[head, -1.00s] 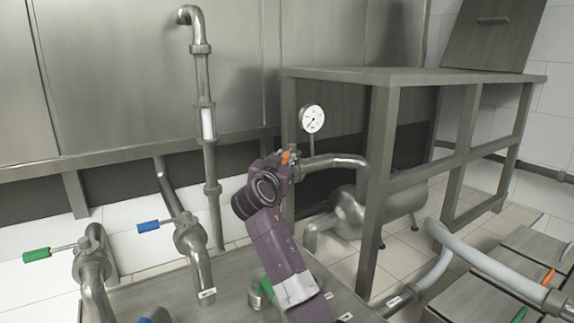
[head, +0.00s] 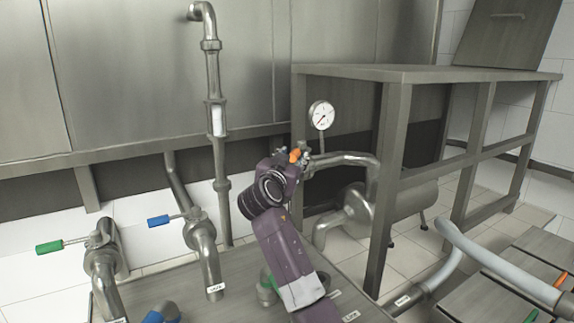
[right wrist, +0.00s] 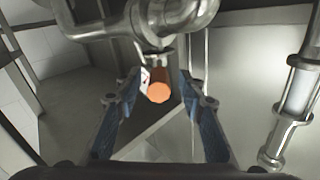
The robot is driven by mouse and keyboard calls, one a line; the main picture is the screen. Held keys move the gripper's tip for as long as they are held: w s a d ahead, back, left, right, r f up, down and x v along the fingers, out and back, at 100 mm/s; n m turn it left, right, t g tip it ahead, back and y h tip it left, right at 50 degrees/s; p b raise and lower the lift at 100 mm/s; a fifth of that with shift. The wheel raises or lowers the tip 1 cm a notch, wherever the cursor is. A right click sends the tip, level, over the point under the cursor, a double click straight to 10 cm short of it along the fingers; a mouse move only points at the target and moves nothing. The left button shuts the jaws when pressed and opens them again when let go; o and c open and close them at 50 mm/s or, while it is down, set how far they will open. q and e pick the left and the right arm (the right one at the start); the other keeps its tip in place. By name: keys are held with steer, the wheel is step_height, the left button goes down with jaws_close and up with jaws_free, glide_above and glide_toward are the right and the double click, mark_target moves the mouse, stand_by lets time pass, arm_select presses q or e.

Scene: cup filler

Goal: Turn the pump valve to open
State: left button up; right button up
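The pump valve's orange handle (head: 295,155) is on the steel pipe below the round gauge, partly hidden by my right gripper. In the right wrist view, the orange handle (right wrist: 158,92) points end-on toward the camera, under the valve body (right wrist: 165,20). My right gripper (head: 298,163) is at the handle. In the right wrist view, my right gripper (right wrist: 160,98) is open, with one blue finger on each side of the handle and visible gaps to both.
The pressure gauge (head: 321,115) stands just above the valve. A steel-framed table (head: 420,74) is to the right, with the pump (head: 362,203) below it. A blue-handled valve (head: 160,220) and a green-handled valve (head: 50,246) are on the left. A vertical pipe (head: 212,75) stands behind.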

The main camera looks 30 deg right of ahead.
steer(key=v, duration=1)
steer(key=shift+s+a, duration=0.25)
steer(key=shift+a, duration=0.1)
